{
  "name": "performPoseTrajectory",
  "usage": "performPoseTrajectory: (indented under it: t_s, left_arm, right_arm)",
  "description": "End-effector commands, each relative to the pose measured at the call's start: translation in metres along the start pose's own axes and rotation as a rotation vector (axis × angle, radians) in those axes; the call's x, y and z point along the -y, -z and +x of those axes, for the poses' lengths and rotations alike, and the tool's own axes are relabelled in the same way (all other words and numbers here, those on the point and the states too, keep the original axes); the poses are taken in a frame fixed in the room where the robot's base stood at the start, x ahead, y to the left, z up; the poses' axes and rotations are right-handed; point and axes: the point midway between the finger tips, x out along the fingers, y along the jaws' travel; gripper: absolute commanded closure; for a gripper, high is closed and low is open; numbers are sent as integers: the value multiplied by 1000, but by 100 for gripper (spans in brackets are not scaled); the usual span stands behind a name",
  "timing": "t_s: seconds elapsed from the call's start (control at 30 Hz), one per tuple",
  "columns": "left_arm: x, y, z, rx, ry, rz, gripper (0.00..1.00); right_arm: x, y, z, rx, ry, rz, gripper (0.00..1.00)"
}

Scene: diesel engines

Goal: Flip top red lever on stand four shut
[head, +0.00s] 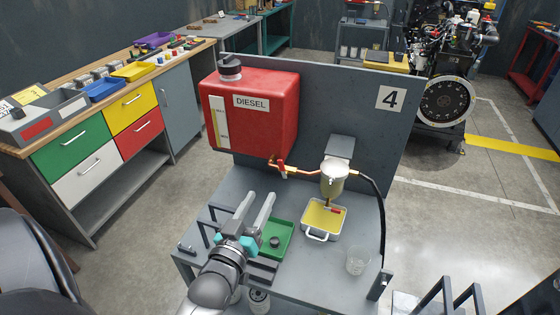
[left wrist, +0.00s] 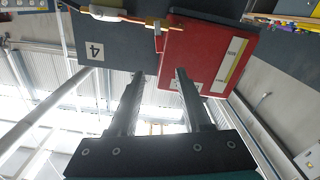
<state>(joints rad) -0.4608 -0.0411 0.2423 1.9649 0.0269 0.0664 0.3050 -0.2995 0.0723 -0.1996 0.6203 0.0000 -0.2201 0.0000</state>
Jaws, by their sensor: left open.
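Stand four, with a grey back panel marked 4 (head: 389,98), carries a red diesel tank (head: 255,118). The small top red lever (head: 282,167) sits on the brass pipe at the tank's lower right corner, seeming to hang across the pipe. It also shows in the left wrist view (left wrist: 159,43), above and beyond my fingertips. My left gripper (head: 257,195) is open and empty, fingers pointing toward the panel, below and left of the lever and apart from it. It also shows in the left wrist view (left wrist: 160,75). My right gripper is not in view.
A filter bowl (head: 334,180) hangs right of the lever over a white tray (head: 317,237) of yellow liquid, with something red there. A green tray (head: 285,226) lies beside my left gripper. A clear beaker (head: 358,261) stands at the right, near a black hose (head: 381,215).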

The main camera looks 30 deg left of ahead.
Motion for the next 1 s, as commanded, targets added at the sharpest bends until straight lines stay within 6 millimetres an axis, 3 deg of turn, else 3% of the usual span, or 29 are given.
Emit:
performPoseTrajectory:
  t_s: [0.7, 1.0]
  left_arm:
    - [-1, 0, 110, 1, -1, 2, 51]
    - [0, -1, 139, 3, -1, 2, 51]
  right_arm:
    - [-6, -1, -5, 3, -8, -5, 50]
    - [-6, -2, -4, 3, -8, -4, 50]
